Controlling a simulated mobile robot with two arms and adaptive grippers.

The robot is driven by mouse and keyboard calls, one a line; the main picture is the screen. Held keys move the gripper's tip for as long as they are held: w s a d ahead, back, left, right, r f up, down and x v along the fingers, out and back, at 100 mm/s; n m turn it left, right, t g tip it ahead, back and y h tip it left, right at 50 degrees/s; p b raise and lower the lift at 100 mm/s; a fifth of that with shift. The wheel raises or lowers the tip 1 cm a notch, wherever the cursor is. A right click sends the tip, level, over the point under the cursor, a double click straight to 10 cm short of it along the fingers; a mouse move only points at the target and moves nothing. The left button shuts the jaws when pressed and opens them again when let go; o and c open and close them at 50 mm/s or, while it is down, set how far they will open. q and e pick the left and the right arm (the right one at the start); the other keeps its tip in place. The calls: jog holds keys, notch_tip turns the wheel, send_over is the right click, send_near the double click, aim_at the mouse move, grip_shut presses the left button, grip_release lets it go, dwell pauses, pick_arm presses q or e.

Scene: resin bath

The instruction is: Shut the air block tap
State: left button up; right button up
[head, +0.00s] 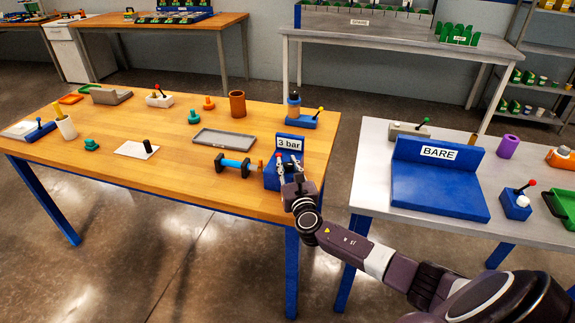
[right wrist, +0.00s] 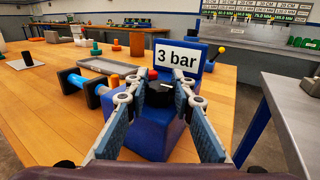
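The air block is a blue block (right wrist: 150,138) with an upright plate behind it bearing a white "3 bar" sign (right wrist: 176,57). It stands at the right front corner of the wooden table, and its sign also shows in the head view (head: 289,143). On its top are a dark tap part (right wrist: 159,95) and a small red knob (right wrist: 153,74). My right gripper (right wrist: 160,100) is open, its two fingers on either side of the dark part. I cannot tell whether they touch it. In the head view the right gripper (head: 291,169) hides much of the block. My left gripper is not in view.
A blue and black cylinder piece (head: 233,166) lies just left of the block. A grey tray (head: 222,143) is behind it. A blue stand with a yellow-knobbed lever (head: 303,119) is farther back. A grey table with a blue "BARE" fixture (head: 430,190) stands right, across a gap.

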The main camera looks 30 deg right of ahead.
grip_shut()
jog(key=shift+a+r+m+g+h+p, duration=0.1)
jog(key=shift+m+g+h+p, duration=0.25)
jog(key=shift+m+h, duration=0.3)
jog(key=shift+m+g+h, duration=0.85)
jog(key=shift+m+h, duration=0.1)
jog(key=shift+h, duration=0.6)
jog(key=o, duration=0.7)
grip_release()
jog(key=v, duration=1.2)
jog(key=shift+s, duration=0.1)
